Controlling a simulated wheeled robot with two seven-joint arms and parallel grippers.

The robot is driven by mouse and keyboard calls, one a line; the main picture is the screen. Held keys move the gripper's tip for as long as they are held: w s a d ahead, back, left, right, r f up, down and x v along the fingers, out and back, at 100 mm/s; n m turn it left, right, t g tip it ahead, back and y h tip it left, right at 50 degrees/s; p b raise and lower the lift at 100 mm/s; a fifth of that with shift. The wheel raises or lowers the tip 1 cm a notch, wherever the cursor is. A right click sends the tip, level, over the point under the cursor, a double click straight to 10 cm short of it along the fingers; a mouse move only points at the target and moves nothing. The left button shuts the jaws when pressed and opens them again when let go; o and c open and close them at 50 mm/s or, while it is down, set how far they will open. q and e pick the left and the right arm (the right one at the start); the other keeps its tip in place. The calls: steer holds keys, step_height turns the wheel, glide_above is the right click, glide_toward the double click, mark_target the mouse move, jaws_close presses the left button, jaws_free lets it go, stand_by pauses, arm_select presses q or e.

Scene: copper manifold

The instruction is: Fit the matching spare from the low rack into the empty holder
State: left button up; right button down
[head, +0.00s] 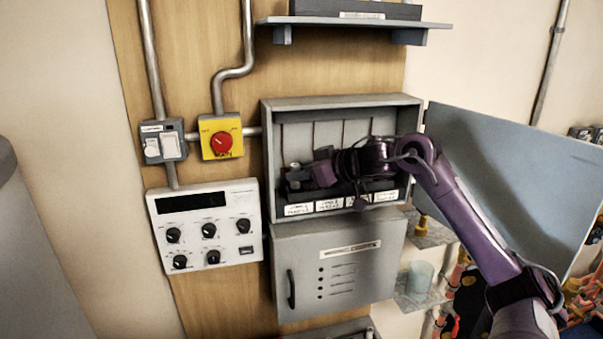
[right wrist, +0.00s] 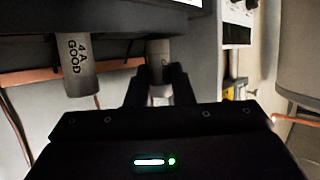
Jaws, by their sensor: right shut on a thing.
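The open grey fuse box (head: 270,150) holds a row of dark holders with white labels (head: 329,204) along their front. My right gripper (head: 292,177) is inside the box at its left end, over the leftmost holder. In the right wrist view the right gripper (right wrist: 160,75) is shut on a grey cylinder (right wrist: 158,50), whose marking is mostly hidden. The cylinder's end meets the dark holder block (right wrist: 120,18); I cannot tell if it is fully seated. Beside it, apart, a grey cylinder marked "4 A GOOD" (right wrist: 77,65) stands in the block. My left gripper is not in view.
The box door (head: 510,180) stands open at the right, behind my right arm. A closed lower cabinet (head: 340,270), a control panel (head: 205,225) and a yellow box with a red knob (head: 221,138) surround it. A shelf (head: 350,20) is above.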

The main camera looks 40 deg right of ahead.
steer(key=shift+f+b, duration=0.6)
steer(key=shift+f, duration=0.3)
steer(key=c, duration=1.2)
jaws_free()
steer(key=b+v, duration=0.4)
steer(key=v, duration=0.4)
steer(key=shift+a, duration=0.1)
steer(key=shift+f, duration=0.1)
